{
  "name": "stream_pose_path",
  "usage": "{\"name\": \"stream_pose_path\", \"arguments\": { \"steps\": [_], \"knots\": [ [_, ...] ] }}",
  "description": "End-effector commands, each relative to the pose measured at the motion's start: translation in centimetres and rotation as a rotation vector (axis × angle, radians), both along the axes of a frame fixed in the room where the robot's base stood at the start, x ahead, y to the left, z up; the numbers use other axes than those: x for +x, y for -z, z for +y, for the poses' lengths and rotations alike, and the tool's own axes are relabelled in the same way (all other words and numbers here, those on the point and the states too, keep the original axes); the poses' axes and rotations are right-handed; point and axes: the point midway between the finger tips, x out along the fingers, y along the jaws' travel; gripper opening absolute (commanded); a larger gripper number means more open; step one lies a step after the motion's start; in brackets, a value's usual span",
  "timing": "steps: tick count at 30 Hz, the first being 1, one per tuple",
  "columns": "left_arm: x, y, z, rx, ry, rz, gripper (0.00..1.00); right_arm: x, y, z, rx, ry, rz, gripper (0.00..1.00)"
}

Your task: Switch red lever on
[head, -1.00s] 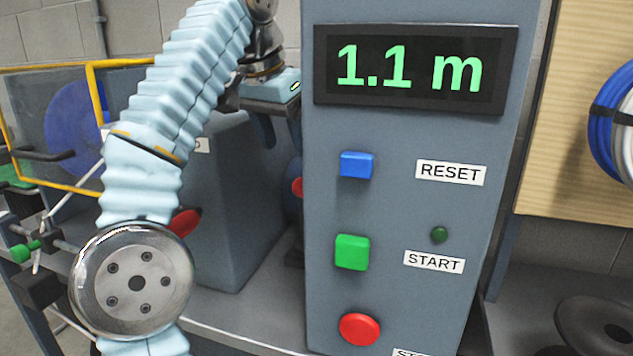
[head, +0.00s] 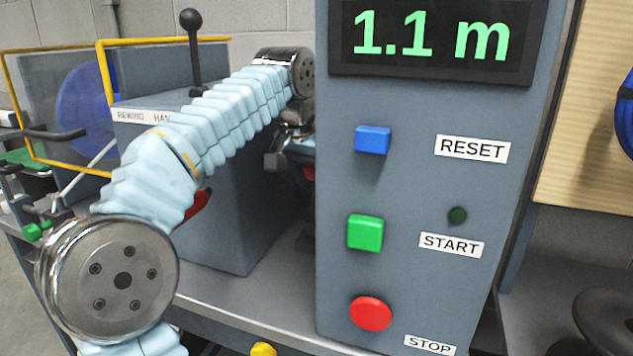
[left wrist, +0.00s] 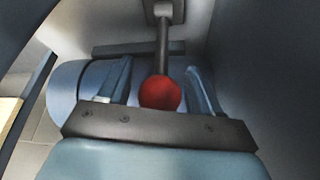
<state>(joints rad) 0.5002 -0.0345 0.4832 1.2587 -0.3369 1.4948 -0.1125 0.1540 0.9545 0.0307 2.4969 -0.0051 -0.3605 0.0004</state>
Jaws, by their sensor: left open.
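The red lever shows in the left wrist view as a red ball knob (left wrist: 160,93) on a dark stem that runs up to a light mount. My left gripper (left wrist: 160,88) is open, with one finger on each side of the knob. I cannot tell whether either finger touches it. In the head view my left gripper (head: 288,160) is low beside the left edge of the control panel, partly hidden by it. A small bit of red (head: 309,173) shows just by it, probably the knob. My right gripper is not in view.
The control panel (head: 410,190) has a 1.1 m display (head: 435,38), a blue RESET button (head: 372,139), a green START button (head: 365,233) and a red STOP button (head: 371,313). A black-knobbed lever (head: 193,50) stands on the box at left. Another red part (head: 199,207) sits behind my arm.

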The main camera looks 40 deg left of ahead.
Motion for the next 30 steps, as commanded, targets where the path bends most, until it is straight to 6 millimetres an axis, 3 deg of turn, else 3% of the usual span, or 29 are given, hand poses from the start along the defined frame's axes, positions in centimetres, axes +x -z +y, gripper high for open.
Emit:
{"name": "stream_pose_path", "arguments": {
  "steps": [9,21,30],
  "knots": [
    [0.09,0.18,0.01,0.000,0.000,0.000,0.61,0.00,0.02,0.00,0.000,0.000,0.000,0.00],
    [0.08,0.15,0.02,0.000,0.000,0.000,0.00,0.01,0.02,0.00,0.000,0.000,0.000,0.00],
    [-0.06,0.27,-0.03,0.004,0.000,-0.013,0.00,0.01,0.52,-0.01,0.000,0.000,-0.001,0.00]
  ]
}}
